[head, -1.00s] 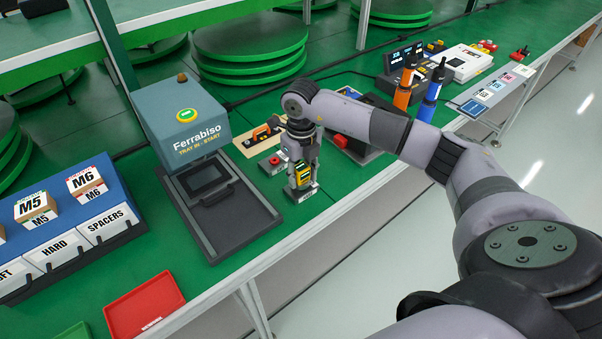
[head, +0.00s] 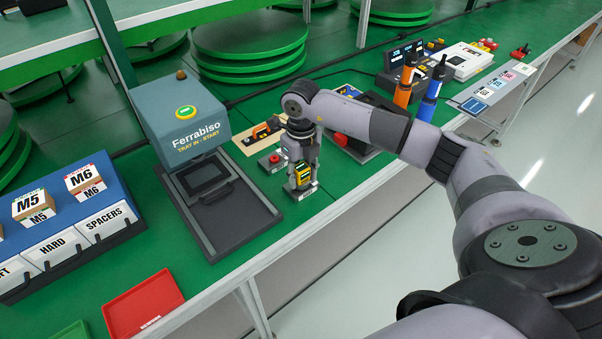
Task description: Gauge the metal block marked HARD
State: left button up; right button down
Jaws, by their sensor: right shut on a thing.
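My right gripper (head: 302,164) points down over the green bench and is shut on a yellow and black handheld gauge (head: 303,172). The gauge is upright, its lower end at a small grey block or base (head: 301,190) with a pale label on its front. The label is too small to read, so I cannot tell whether it says HARD. I cannot tell whether the gauge touches this piece or is joined to it. My left gripper is not in view.
Left of the gripper are a red button box (head: 271,163) and the blue-grey Ferrabiso machine (head: 185,115) with its dark tray (head: 233,219). Orange (head: 404,86) and blue (head: 431,98) tools stand to the right. A red tray (head: 143,303) lies near the front edge.

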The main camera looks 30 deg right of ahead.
aim_at(301, 167)
dwell(0.4)
jog(key=c, duration=1)
grip_release()
jog(key=shift+f, duration=0.1)
notch_tip(301, 167, up, 12)
jog(key=shift+r, duration=0.1)
dwell(0.3)
